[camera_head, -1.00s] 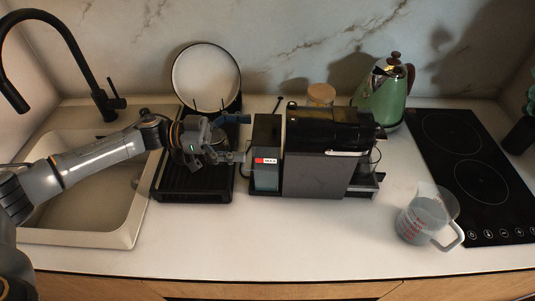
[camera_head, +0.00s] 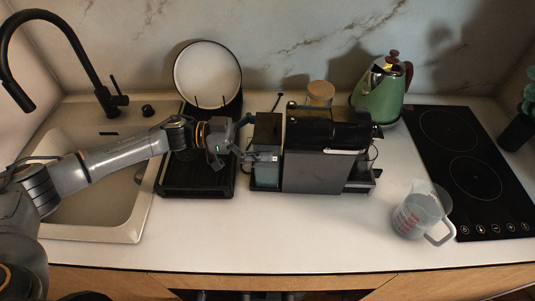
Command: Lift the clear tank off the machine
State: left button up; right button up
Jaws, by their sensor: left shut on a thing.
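The coffee machine (camera_head: 314,170), black on top with dark grey sides, stands on the white counter. Its clear tank (camera_head: 267,176), with a black lid, is at the machine's left end and looks seated against it. My left gripper (camera_head: 262,156) comes in from the left and is shut on the tank's upper part. Its fingers cover the label area on the tank's front. My right gripper is not in view.
A black drying rack (camera_head: 197,180) with a white plate (camera_head: 208,75) behind it lies under my left wrist. The sink (camera_head: 105,210) is at left. A green kettle (camera_head: 381,91), a wooden-lidded jar (camera_head: 320,94), a measuring jug (camera_head: 417,214) and a black hob (camera_head: 474,172) are at right.

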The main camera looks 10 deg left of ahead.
pick_arm(q)
jog(key=shift+w+r, duration=0.1)
jog(key=shift+c, duration=0.6)
jog(key=shift+r, duration=0.1)
jog(key=shift+r, duration=0.6)
notch_tip(320, 180, up, 26)
jog(key=b, duration=0.2)
jog(key=shift+r+b, duration=0.25)
jog(key=shift+b, duration=0.15)
